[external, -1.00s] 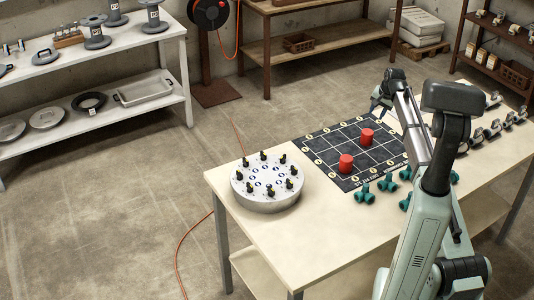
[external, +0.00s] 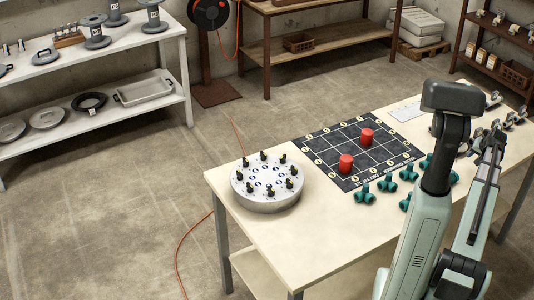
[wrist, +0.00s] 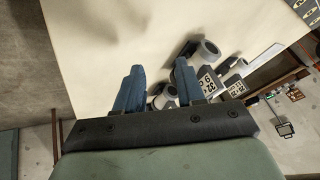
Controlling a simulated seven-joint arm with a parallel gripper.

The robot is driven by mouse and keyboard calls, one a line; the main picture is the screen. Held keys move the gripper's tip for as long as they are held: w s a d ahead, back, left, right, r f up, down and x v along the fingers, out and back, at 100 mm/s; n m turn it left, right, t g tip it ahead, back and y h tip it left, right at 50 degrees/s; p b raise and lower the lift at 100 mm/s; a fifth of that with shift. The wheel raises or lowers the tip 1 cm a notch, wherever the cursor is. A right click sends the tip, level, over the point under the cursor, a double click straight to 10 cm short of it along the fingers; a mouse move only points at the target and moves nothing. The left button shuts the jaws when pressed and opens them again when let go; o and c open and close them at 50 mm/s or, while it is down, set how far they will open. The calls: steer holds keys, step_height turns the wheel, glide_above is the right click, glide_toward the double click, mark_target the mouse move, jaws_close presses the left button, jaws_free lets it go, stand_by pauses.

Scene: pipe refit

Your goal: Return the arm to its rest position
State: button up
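My gripper (external: 494,138) is at the right side of the table in the external view, above the row of grey fittings. In the wrist view its two blue fingers (wrist: 157,80) stand apart with nothing held between them. Behind them lie grey pipe fittings (wrist: 205,52) with numbered tags on the pale tabletop. My arm is folded back to the right and partly hides the table's right end.
A round white disc (external: 268,202) with black knobs stands at the left. The table front is clear.

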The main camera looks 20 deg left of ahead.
steer(key=s+d+f+h, duration=0.1)
steer(key=s+d+f, duration=0.6)
steer(key=s+d, duration=0.45)
steer(key=s+a+f+g, duration=0.2)
steer(key=s+a+f, duration=0.35)
steer(key=f, duration=0.35)
steer(key=s+a+f+n+g+y, duration=0.1)
steer(key=s+a+f+g, duration=0.1)
steer(key=s+a+f, duration=0.55)
steer(key=s+a+f+g, duration=0.2)
steer(key=a+f, duration=0.3)
steer(key=f, duration=0.5)
steer(key=s+a+f+g, duration=0.2)
steer(key=s+f, duration=0.1)
steer(key=s, duration=0.6)
steer(key=s+a+f+n+g+h, duration=0.1)
steer(key=s+a+f+g, duration=0.1)
steer(key=s, duration=0.7)
steer(key=s+a+f+g, duration=0.3)
steer(key=s+f, duration=0.3)
steer(key=s, duration=0.3)
steer(key=shift+s+a+n+h, duration=0.35)
steer(key=shift+a+n+h, duration=0.05)
steer(key=shift+a, duration=0.3)
steer(key=shift+f, duration=0.1)
